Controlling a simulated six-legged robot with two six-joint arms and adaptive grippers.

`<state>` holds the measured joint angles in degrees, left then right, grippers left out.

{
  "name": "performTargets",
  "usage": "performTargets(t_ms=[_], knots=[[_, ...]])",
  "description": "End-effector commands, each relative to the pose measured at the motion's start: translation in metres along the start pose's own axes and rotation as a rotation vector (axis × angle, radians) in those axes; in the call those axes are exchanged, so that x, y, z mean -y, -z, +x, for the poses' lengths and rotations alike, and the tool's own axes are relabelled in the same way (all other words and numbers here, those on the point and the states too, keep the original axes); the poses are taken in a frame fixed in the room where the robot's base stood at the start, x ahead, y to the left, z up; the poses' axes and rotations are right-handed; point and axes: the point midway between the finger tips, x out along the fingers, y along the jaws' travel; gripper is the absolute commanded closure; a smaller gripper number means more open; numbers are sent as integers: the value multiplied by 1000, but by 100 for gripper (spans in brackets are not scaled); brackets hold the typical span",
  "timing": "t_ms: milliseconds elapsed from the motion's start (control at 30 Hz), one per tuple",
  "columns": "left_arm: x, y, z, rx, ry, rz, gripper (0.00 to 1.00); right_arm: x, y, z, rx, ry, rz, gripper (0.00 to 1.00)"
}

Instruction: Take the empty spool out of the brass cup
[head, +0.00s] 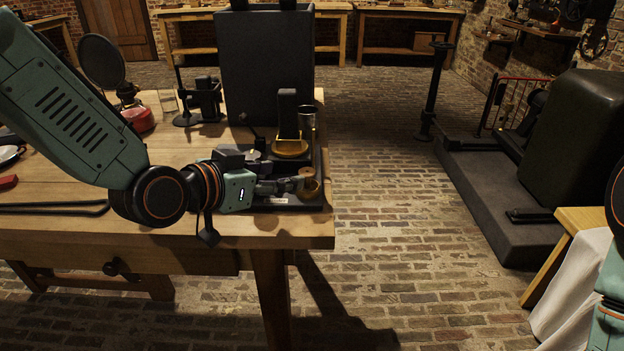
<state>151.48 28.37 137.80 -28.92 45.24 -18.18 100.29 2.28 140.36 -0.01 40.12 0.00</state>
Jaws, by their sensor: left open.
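The brass cup (314,192) stands at the right front of a dark base on the wooden bench. The spool (306,172) shows as a small pale wooden piece at the top of the cup. My left gripper (293,185) reaches in from the left, lying nearly level, with its dark fingers at the spool and cup. It is open. The fingers hide part of the cup and spool, so I cannot tell whether they touch either. My right gripper is out of view; only part of my right arm shows at the right edge.
Behind the cup, a brass dish (290,148) with a dark upright block and a glass jar (307,118) stand close to my left gripper. A tall dark panel (265,70) rises behind them. The bench's right edge is near the cup, with open brick floor (400,200) beyond.

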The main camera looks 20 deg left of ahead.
Motion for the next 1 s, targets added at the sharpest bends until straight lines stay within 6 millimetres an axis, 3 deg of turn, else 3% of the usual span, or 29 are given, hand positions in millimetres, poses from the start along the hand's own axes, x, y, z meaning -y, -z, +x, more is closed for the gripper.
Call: performTargets(t_ms=[433,800,1000], knots=[[-2,-2,23,1,-3,2,42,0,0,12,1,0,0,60],[-5,-2,67,1,-3,3,42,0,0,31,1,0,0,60],[-5,0,72,0,-3,-1,42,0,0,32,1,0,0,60]])
